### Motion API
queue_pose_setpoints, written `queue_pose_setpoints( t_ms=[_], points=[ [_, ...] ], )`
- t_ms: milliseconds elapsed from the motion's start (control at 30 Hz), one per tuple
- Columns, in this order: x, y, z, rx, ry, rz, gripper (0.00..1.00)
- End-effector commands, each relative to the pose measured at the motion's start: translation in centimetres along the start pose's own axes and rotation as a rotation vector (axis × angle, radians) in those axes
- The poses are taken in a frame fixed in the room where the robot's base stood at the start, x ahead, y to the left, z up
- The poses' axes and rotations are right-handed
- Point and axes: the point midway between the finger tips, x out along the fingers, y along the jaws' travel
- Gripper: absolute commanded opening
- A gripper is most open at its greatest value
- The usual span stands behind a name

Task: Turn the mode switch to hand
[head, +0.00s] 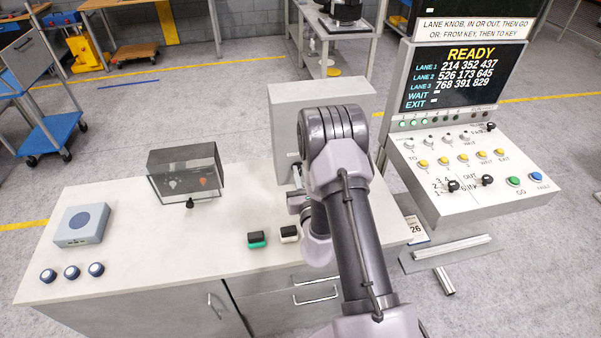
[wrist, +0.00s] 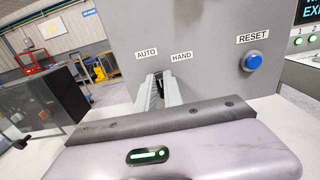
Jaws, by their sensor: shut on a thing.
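The mode switch (wrist: 158,75) is a small dark knob on the front of the grey box, below the labels AUTO (wrist: 146,53) and HAND (wrist: 181,56). My gripper (wrist: 160,80) reaches to the box front in the wrist view, its two fingers shut on the knob, one on each side. The fingers hide most of the knob, so I cannot tell which label it points to. In the head view the grey box (head: 290,97) stands at the back of the bench, and my arm hides the switch and fingertips.
A blue RESET button (wrist: 253,61) sits right of the switch. The bench (head: 130,240) also holds a dark clear-sided case (head: 186,170), a grey-blue box (head: 82,225), several round dark-blue items and two stamps (head: 257,239). A lane console (head: 475,170) stands at right.

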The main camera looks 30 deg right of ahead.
Motion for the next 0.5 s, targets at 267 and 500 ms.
queue_pose_setpoints(
  t_ms=[267, 500],
  points=[
    [0.02, 0.03, 0.01, 0.003, 0.000, 0.001, 0.00],
    [0.02, -0.08, 0.05, 0.068, 0.000, 0.001, 0.00]
  ],
)
